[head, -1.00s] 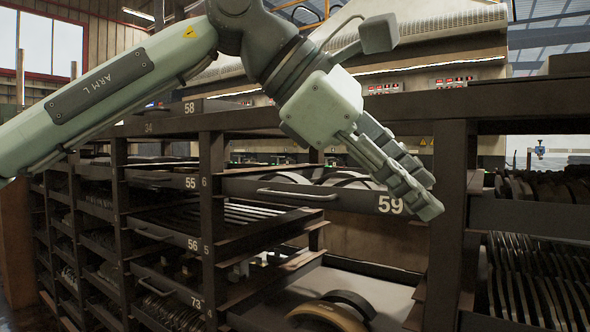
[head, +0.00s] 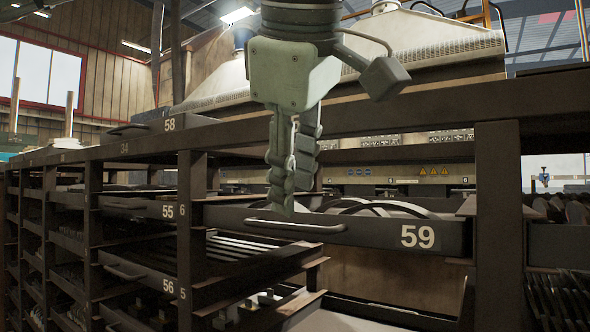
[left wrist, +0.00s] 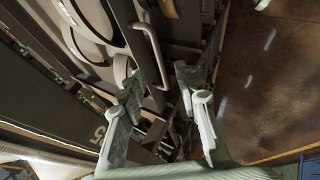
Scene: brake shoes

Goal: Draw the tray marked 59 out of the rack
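The tray marked 59 (head: 375,232) sits in the rack, its dark front carrying a white number and a pale bar handle (head: 322,229). Curved brake shoes (head: 385,206) show inside it. My left gripper (head: 286,205) points down, its fingertips just above or in front of the handle's left half; I cannot tell if they touch. In the left wrist view the gripper (left wrist: 158,84) has its fingers apart, and the handle (left wrist: 150,42) runs down toward the gap between them. Nothing is seen gripped. My right gripper is out of view.
Trays 55 (head: 140,207) and 56 (head: 140,275) are to the left. A rack post (head: 497,210) stands right of tray 59, and a top beam (head: 400,108) runs behind my gripper. In the left wrist view, brown floor (left wrist: 270,75) lies open beside the rack.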

